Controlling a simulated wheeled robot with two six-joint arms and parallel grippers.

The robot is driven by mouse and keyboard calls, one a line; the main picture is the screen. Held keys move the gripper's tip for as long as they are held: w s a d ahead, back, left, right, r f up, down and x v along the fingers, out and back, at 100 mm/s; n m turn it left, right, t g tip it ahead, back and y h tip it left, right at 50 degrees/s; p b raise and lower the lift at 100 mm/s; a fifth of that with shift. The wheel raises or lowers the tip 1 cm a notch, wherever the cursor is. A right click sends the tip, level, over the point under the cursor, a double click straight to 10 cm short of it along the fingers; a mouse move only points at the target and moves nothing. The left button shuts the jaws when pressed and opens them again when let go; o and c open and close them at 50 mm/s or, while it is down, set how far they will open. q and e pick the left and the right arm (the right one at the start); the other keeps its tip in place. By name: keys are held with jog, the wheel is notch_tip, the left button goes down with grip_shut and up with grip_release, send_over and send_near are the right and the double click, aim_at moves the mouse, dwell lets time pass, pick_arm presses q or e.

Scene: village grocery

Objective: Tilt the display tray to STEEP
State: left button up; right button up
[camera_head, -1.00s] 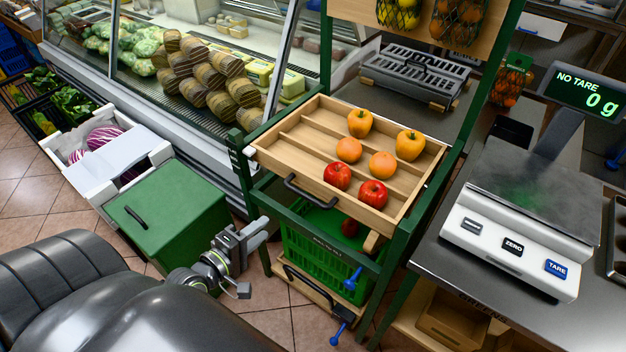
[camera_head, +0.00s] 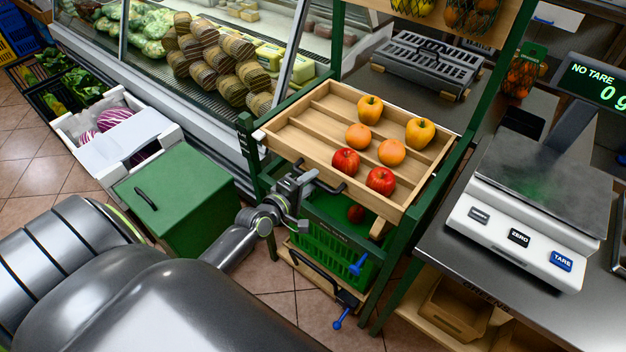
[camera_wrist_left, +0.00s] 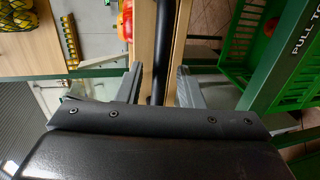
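The wooden display tray (camera_head: 307,121) sits in a green stand and slopes down toward me. It holds yellow peppers (camera_head: 420,131), orange fruits (camera_head: 358,136) and red apples (camera_head: 346,161). A black bar handle (camera_head: 329,187) is on its front board. My left gripper (camera_head: 303,181) is at the left part of this handle. In the left wrist view the fingers of my left gripper (camera_wrist_left: 158,82) stand apart on either side of the handle (camera_wrist_left: 161,45), with gaps visible. The tray's wooden front (camera_wrist_left: 143,35) shows beside it. My right gripper is not in view.
A green crate (camera_head: 320,243) stands under the tray, with blue knobs (camera_head: 357,266) near its right side. A green box (camera_head: 175,205) is to the left. A scale (camera_head: 520,240) stands on the counter at right. Open floor shows in front of the stand.

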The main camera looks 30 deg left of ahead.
pick_arm(q)
jog(key=shift+x, duration=0.9)
grip_shut()
